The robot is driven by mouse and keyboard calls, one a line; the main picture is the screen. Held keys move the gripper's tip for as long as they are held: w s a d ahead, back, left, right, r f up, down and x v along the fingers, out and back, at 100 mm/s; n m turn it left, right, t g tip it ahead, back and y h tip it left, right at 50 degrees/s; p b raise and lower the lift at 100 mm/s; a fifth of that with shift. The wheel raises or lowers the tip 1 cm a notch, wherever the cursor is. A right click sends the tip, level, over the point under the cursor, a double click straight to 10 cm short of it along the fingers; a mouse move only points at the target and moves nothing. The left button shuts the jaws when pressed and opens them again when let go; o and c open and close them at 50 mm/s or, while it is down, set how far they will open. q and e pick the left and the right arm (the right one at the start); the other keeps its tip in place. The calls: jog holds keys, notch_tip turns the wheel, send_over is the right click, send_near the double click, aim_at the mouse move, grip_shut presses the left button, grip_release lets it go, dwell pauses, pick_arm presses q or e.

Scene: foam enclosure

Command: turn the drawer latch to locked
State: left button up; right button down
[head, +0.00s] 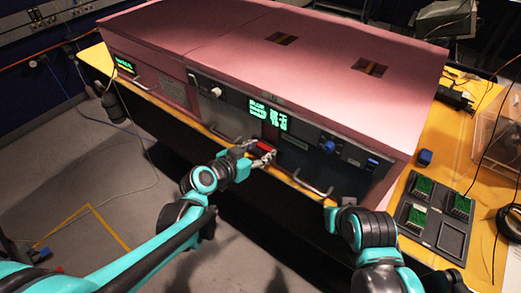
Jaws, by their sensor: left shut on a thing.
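The pink enclosure (250,45) has a dark front panel with drawers, handles and knobs. A small red piece (265,146), which looks like the drawer latch, is at the lower middle of this front, just below the green display. My left gripper (257,153) reaches it from the lower left and is shut on it. The fingers partly cover the piece, so its turn angle cannot be read. My right arm is at the lower right, in front of the panel's right end. Its gripper (348,203) is small and seen end-on; its opening is unclear.
Green displays (268,114) and blue knobs (328,146) sit on the front. A drawer handle (312,184) sticks out right of my left gripper. A grey tray with green boards (434,217) and a blue block (424,157) lie on the yellow bench at right. The floor at left is mostly clear.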

dwell(0.3)
pick_arm(q)
jog(key=o, duration=1.2)
jog(key=shift+c, duration=0.2)
jog(key=shift+s, duration=0.1)
jog(key=v, duration=1.2)
jog(key=s+a+f+n+g+y, duration=0.3)
jog(key=s+a+f+n+y, duration=0.4)
jog(key=a, duration=0.3)
jog(key=shift+s+f+g+y, duration=0.35)
jog(key=shift+s+g+y, duration=0.05)
jog(key=shift+s, duration=0.5)
